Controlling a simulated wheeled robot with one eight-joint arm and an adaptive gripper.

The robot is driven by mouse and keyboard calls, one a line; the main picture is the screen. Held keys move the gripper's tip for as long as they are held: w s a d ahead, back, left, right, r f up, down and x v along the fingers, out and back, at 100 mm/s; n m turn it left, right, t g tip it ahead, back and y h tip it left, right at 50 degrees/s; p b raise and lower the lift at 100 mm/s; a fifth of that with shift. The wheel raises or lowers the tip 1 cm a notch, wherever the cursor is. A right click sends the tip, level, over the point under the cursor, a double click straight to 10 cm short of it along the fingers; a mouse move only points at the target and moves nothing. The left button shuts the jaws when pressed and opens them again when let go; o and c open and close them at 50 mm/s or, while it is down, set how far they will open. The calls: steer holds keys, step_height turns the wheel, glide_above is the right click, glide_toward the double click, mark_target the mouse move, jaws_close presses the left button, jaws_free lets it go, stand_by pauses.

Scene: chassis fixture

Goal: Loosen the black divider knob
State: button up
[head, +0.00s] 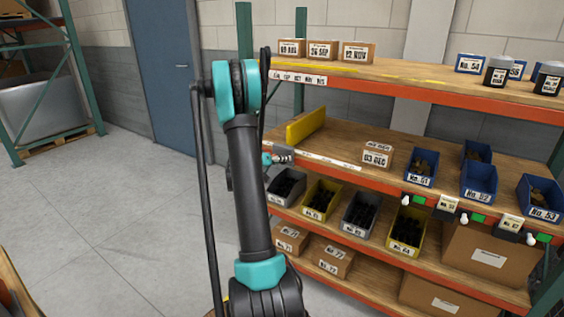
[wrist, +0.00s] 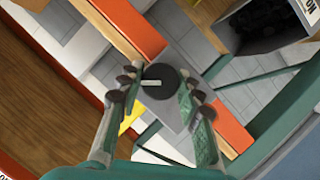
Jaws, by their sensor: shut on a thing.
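The black divider knob (wrist: 165,73) is a round black disc with a pale pointer line, on a grey plate (wrist: 184,47) in the wrist view. My gripper (wrist: 158,95) has its two fingers on either side of the knob and is shut on it. In the head view my gripper (head: 279,156) is at the left end of the middle shelf, small and partly hidden by my arm. The yellow divider (head: 306,126) stands upright on that shelf just above it. The knob itself cannot be made out in the head view.
The orange shelf edge (wrist: 128,27) runs beside the knob in the wrist view. Open bins with dark parts (head: 287,187) stand on the shelf below my gripper. A small box (head: 377,157) and blue bins (head: 421,168) are further right. The floor at left is clear.

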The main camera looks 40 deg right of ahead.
steer(key=n+g+h, duration=0.1)
steer(key=n, duration=0.2)
steer(key=shift+f+h, duration=0.1)
steer(key=shift+h, duration=0.2)
steer(key=n+g+h, duration=0.1)
steer(key=n, duration=0.2)
steer(key=shift+n, duration=0.4)
steer(key=shift+h, duration=0.3)
steer(key=o, duration=1.2)
steer(key=shift+c, duration=0.2)
steer(key=a, duration=1.2)
steer(key=shift+r, duration=0.4)
